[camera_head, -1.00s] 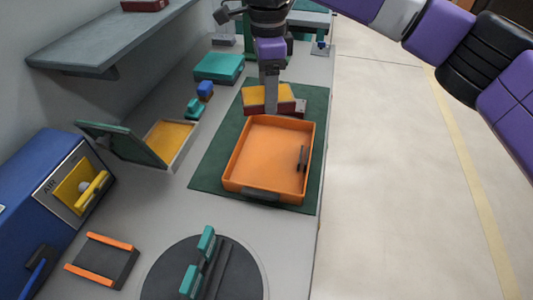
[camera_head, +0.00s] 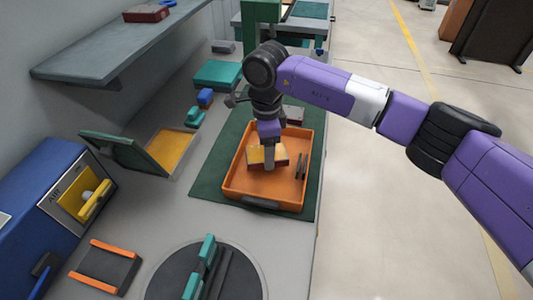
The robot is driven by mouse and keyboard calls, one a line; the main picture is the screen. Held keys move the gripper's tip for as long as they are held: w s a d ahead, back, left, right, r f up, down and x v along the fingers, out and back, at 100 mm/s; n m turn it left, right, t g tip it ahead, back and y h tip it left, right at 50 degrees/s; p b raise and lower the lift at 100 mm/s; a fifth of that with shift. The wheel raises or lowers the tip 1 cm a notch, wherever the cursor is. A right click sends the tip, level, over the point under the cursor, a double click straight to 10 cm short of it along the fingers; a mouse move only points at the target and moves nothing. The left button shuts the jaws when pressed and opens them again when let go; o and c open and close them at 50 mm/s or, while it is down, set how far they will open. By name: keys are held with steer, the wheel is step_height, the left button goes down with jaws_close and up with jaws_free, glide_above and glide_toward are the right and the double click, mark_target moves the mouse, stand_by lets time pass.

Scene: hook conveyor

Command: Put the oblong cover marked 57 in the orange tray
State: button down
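The orange tray (camera_head: 232,180) lies on a dark green mat. My gripper (camera_head: 269,163) points down over the middle of the tray. It is shut on an oblong cover (camera_head: 255,156) with a yellow top and dark red sides. The cover is within the tray's outline; I cannot tell whether it touches the floor of the tray. One finger hides part of its near side. No mark 57 can be read on it from here.
A dark slender item (camera_head: 301,166) lies at the tray's right side. A grey and dark red block (camera_head: 294,114) sits behind the tray. A teal box (camera_head: 218,74), a yellow-lined case with raised lid (camera_head: 172,147) and a round dark plate (camera_head: 170,276) stand nearby.

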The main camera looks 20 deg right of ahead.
steer(key=shift+f, duration=1)
steer(key=shift+f, duration=0.15)
steer(key=shift+c, duration=1.4)
jaws_free()
step_height(320, 180, up, 12)
steer(key=b, duration=0.1)
steer(key=shift+b, duration=0.4)
